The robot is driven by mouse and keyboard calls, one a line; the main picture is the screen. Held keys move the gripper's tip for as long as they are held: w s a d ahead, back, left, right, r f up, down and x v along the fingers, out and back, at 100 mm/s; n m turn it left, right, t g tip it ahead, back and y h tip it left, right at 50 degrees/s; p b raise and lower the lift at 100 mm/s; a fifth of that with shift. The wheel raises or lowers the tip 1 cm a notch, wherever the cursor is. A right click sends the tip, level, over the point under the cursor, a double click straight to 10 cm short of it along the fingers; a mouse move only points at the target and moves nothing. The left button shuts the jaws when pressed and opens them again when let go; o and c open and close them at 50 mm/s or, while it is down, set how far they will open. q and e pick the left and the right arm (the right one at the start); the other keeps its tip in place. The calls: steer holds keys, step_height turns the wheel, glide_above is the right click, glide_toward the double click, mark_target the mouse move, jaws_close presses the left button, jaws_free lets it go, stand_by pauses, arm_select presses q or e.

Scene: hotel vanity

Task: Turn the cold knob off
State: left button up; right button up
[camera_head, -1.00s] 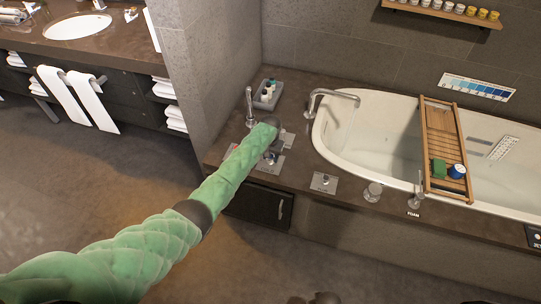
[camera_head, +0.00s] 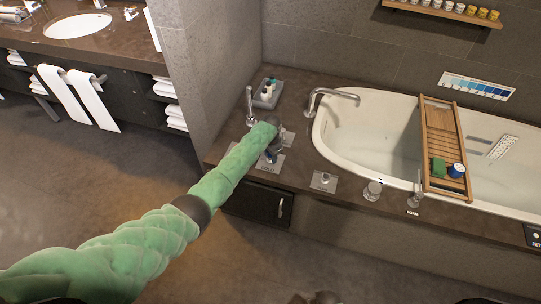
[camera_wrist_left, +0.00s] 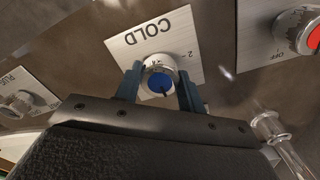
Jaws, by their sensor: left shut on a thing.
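The cold knob is silver with a blue cap (camera_wrist_left: 160,83). It sits on a metal plate marked COLD (camera_wrist_left: 150,42) in the left wrist view. My left gripper (camera_wrist_left: 159,88) has one finger on each side of the knob and is shut on it. In the head view my left gripper (camera_head: 270,150) is at the knob plates on the tub deck, and the arm hides much of the knob.
A knob with a red cap (camera_wrist_left: 312,36) is beside the cold plate, and a plate marked PLUG (camera_wrist_left: 18,102) is on the other side. The tub (camera_head: 385,130) has a spout (camera_head: 330,95) and a wooden tray (camera_head: 437,130). A bottle caddy (camera_head: 267,94) stands behind the gripper.

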steer(key=shift+w+r, duration=0.15)
steer(key=shift+w, duration=0.05)
arm_select(q)
steer(key=o, duration=0.9)
steer(key=shift+o, duration=0.4)
steer(key=shift+r, duration=0.7)
step_height(320, 180, up, 5)
steer(key=shift+f+b, duration=0.1)
steer(key=shift+b, duration=0.65)
steer(key=shift+r, duration=0.85)
arm_select(e)
steer(key=r, duration=0.2)
steer(key=a+r, duration=0.1)
steer(key=shift+a+r, duration=0.1)
steer(key=shift+r, duration=0.25)
arm_select(q)
steer(key=shift+w+d, duration=0.1)
arm_select(e)
steer(key=shift+s+f, duration=0.1)
